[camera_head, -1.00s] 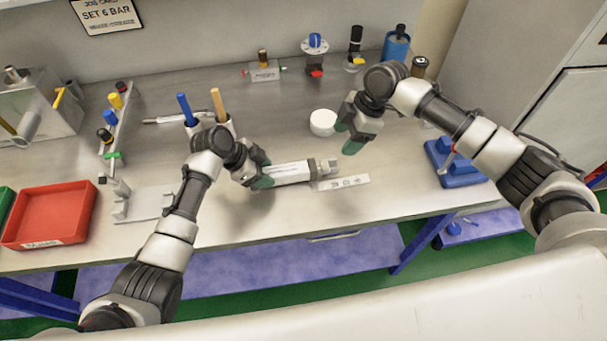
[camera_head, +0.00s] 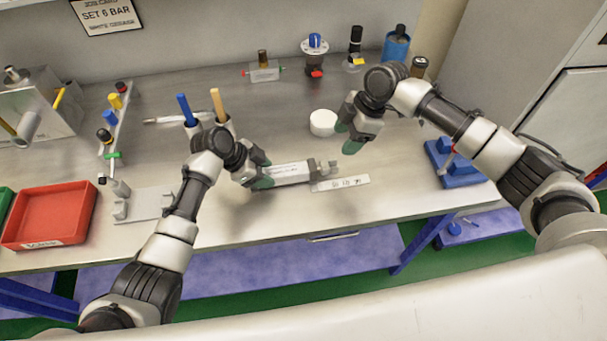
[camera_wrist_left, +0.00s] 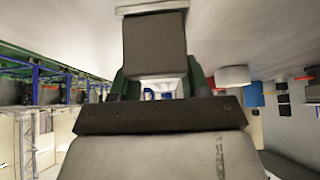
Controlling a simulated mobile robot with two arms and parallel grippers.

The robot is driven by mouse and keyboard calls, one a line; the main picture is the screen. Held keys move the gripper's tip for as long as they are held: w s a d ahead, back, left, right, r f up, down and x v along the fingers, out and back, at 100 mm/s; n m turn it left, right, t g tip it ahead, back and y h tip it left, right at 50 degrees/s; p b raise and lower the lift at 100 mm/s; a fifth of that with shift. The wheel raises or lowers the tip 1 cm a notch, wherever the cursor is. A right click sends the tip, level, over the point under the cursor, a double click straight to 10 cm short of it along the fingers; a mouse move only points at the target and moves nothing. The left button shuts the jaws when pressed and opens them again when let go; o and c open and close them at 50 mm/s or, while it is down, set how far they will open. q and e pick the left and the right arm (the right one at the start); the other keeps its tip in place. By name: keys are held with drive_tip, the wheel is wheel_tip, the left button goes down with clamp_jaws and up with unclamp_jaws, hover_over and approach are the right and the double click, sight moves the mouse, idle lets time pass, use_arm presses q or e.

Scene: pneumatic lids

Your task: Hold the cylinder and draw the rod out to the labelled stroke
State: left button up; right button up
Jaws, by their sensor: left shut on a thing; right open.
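The grey cylinder (camera_head: 291,173) lies level above the bench, with a pale label strip along its side. Its rod end (camera_head: 325,169) points right. My left gripper (camera_head: 260,176) is shut on the cylinder's left end. In the left wrist view the cylinder's grey end (camera_wrist_left: 154,48) fills the space between the green fingers. A white scale strip (camera_head: 342,183) with dark marks lies below the rod end. My right gripper (camera_head: 349,139) is open and empty, above and right of the rod end, apart from it.
A white round pot (camera_head: 323,122) stands just left of my right gripper. A cup with a blue and a tan handle (camera_head: 208,126) is behind my left gripper. A grey cradle (camera_head: 146,204) and red tray (camera_head: 50,214) are left. A blue block (camera_head: 452,163) is right.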

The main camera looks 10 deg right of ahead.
sight(327, 165)
use_arm(q)
drive_tip(key=shift+s+f, duration=0.25)
drive_tip(key=shift+f, duration=0.1)
use_arm(e)
drive_tip(key=shift+a, duration=0.1)
drive_tip(key=x, duration=1)
drive_tip(key=shift+f, duration=0.45)
